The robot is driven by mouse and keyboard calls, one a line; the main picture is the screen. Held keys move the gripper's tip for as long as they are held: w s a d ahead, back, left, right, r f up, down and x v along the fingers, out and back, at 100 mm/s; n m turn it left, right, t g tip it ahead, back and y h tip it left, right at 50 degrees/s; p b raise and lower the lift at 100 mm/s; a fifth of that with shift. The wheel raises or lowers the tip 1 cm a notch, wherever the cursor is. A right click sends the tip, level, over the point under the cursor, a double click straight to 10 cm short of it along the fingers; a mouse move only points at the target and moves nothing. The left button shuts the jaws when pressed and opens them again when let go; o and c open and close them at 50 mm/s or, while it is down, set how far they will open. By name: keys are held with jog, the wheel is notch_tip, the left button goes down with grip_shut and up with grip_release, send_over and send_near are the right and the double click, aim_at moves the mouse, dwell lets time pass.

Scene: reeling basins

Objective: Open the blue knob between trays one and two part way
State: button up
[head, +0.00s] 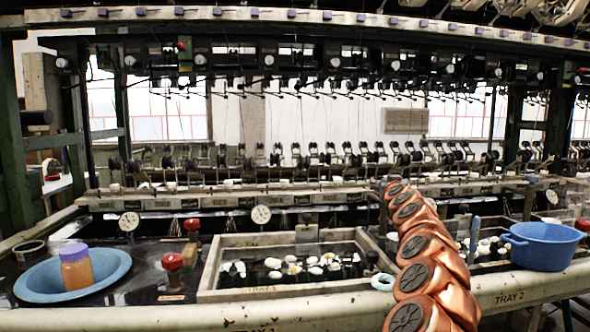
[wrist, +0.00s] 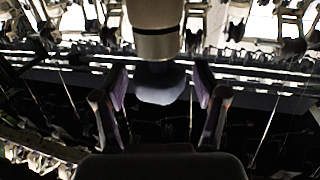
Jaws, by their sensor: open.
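A rounded blue-grey knob (wrist: 160,88) shows in the wrist view, below a pale cylinder with a metal band. My gripper (wrist: 160,82) is open, with one finger on each side of the knob and a visible gap at both sides. I cannot tell how deep the knob lies between the fingers. In the head view my copper-coloured arm reaches up between the wooden tray (head: 222,268) and the Tray 2 label; the gripper and knob cannot be made out there. An upright blue piece (head: 474,238) stands just right of the arm.
A blue basin (head: 545,247) stands at the right on the bench edge. At the left are a blue dish (head: 45,283) with an orange jar (head: 76,268) and red knobs (head: 172,262). White cocoons (head: 290,268) float in the wooden tray. Reeling machinery runs behind.

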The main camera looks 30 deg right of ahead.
jog(key=shift+r+m+g+h+p, duration=0.25)
jog(key=shift+m+g+h+p, duration=0.65)
jog(key=shift+p, duration=3.5)
jog(key=h+p, duration=0.1)
jog(key=p, duration=0.4)
jog(key=shift+r+m+g, duration=0.15)
jog(key=shift+m+g, duration=0.15)
jog(key=shift+m, duration=0.1)
jog(key=m+g+h+p, duration=0.1)
jog(key=p, duration=0.4)
jog(key=shift+g+h+p, duration=0.4)
jog(key=m+g+h+p, duration=0.1)
jog(key=m+g+p, duration=0.1)
jog(key=p, duration=0.2)
jog(key=shift+g+h, duration=0.3)
jog(key=shift+f+m+g+p, duration=0.3)
jog(key=shift+m+p, duration=0.1)
jog(key=shift+p, duration=0.35)
